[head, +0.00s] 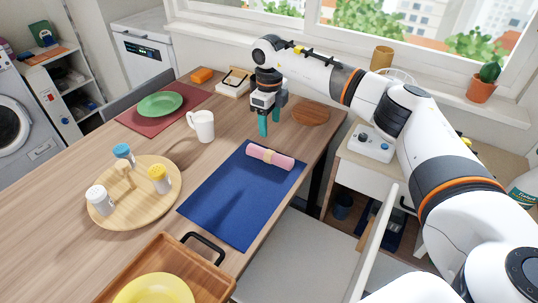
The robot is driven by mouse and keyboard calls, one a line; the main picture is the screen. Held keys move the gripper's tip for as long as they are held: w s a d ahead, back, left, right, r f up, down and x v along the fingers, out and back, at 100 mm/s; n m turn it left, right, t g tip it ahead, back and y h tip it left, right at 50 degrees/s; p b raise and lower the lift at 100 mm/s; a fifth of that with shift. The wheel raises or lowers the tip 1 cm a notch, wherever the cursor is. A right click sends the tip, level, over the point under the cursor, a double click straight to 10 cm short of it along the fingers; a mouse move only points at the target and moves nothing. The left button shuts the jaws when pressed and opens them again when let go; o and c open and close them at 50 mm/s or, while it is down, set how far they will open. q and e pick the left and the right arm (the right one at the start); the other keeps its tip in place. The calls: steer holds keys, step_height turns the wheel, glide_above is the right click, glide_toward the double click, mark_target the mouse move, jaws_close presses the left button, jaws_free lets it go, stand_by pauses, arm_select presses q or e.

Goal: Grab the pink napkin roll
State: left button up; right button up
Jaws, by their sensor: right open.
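The pink napkin roll (271,156) lies on the far part of the blue placemat (226,204). A pale yellowish band goes round its middle. My right gripper (269,130) points down above the table, just beyond the roll in the picture. Its teal fingers are apart and empty, and they do not touch the roll. How high the fingertips are above the table is hard to tell. My left gripper is not in view.
A white mug (204,126) stands left of my right gripper, and a round wooden board (311,115) lies right of it. A round tray (134,205) with shakers is at left. A wooden tray (202,272) with a yellow bowl is in front. The table's right edge is close to the roll.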

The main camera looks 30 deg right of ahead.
glide_above(270, 152)
steer(key=f, duration=0.4)
steer(key=shift+w+d+f, duration=0.1)
steer(key=shift+w+f, duration=0.05)
steer(key=shift+w, duration=0.15)
steer(key=shift+w+f, duration=0.1)
steer(key=shift+f, duration=0.25)
steer(key=f, duration=0.1)
steer(key=f+p, duration=0.1)
steer(key=shift+s+f, duration=0.3)
steer(key=shift+s, duration=0.1)
step_height(270, 152, down, 2)
steer(key=shift+w+f, duration=0.1)
steer(key=shift+f, duration=0.25)
steer(key=shift+c, duration=0.7)
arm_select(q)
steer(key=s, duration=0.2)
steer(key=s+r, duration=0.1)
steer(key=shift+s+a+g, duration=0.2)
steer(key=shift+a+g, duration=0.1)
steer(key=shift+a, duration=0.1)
arm_select(e)
steer(key=c, duration=0.9)
